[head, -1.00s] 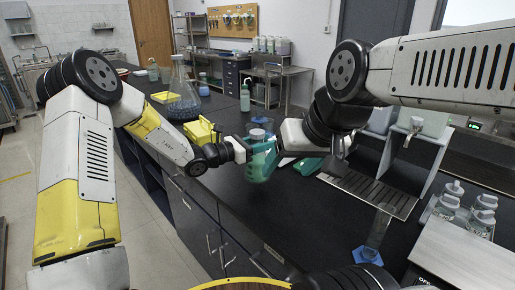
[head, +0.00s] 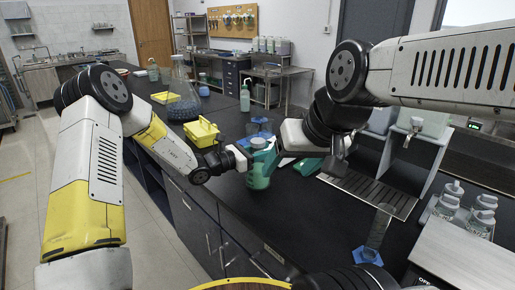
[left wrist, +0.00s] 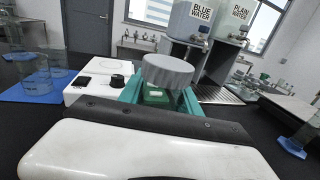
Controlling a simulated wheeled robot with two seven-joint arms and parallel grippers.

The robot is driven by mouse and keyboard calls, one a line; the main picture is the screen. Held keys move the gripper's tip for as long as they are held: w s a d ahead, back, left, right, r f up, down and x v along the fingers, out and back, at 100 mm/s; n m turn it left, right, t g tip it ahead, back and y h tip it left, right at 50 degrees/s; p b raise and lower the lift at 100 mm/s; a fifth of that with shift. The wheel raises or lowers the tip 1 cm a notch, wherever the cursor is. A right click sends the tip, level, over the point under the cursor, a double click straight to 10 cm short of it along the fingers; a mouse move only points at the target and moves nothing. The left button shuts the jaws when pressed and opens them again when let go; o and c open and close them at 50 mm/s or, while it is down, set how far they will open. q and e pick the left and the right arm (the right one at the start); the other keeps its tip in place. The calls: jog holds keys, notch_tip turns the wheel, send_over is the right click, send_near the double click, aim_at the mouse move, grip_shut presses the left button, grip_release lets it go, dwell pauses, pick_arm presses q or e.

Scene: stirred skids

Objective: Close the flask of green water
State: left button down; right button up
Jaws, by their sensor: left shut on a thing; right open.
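The flask of green water (head: 259,174) looks upright over the black bench, near its front edge. A grey cap (left wrist: 168,72) sits at its top in the left wrist view, and the top also shows in the head view (head: 258,142). I cannot tell how tightly the cap is seated. My left gripper (head: 249,156) comes in from the left and is shut on the flask. Its teal fingers stand either side of the flask, below the cap, in the left wrist view. My right gripper (head: 308,166) is open and empty to the right of the flask, low over the bench.
A yellow basket (head: 201,133) and a large conical flask (head: 180,100) stand to the left. Blue-based glassware (head: 260,126) is behind the flask. A dispenser with a drip grate (head: 367,191) and several bottles (head: 482,217) are at right.

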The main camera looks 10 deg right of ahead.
pick_arm(q)
jog(key=c, duration=0.8)
grip_release()
jog(key=shift+f, duration=0.1)
jog(key=shift+c, duration=0.2)
jog(key=v, duration=1.2)
